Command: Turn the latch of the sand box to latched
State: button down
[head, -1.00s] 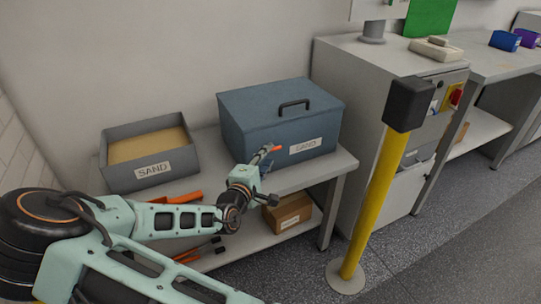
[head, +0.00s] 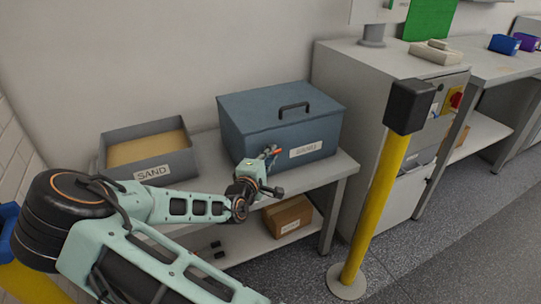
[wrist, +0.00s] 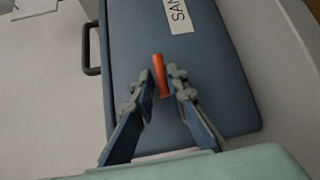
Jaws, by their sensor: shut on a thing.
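The blue-grey sand box (head: 262,107) stands on the bench with its lid down, a black handle on top and a SAND label on its front. Its orange latch (head: 271,150) is on the front, left of the label. My gripper (head: 264,161) is at the box front, shut on the latch. In the wrist view the orange latch (wrist: 160,76) stands between my two fingertips (wrist: 161,88), in front of the blue box face (wrist: 200,75). My wrist partly hides the latch in the head view, so its exact angle is unclear.
An open grey tray of sand (head: 183,163) stands left on the bench. A cardboard box (head: 289,216) lies on the lower shelf. A yellow post (head: 372,205) with a black top stands right, before a grey cabinet (head: 345,90). The floor at right is clear.

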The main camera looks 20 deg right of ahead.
jog(key=shift+s+p, duration=0.1)
jog(key=shift+p, duration=0.45)
jog(key=m+g+y+p, duration=0.1)
jog(key=m+y+p, duration=0.1)
jog(key=y+p, duration=0.2)
jog(key=d+r+m+g+y+p, duration=0.1)
jog(key=m+y+p, duration=0.2)
jog(key=p, duration=0.7)
jog(key=m+g+y+p, duration=0.1)
jog(key=m+y+p, duration=0.2)
jog(key=y+p, duration=0.3)
jog(key=shift+s+d+r+p, duration=0.1)
jog(key=shift+d+r+p, duration=0.1)
jog(key=shift+p, duration=0.2)
jog(key=shift+f+y+p, duration=0.3)
jog(key=shift+y+p, duration=0.1)
jog(key=shift+p, duration=0.2)
jog(key=c, duration=2.1)
grip_release()
jog(key=shift+a, duration=0.1)
jog(key=shift+o, duration=0.4)
jog(key=shift+r, duration=0.1)
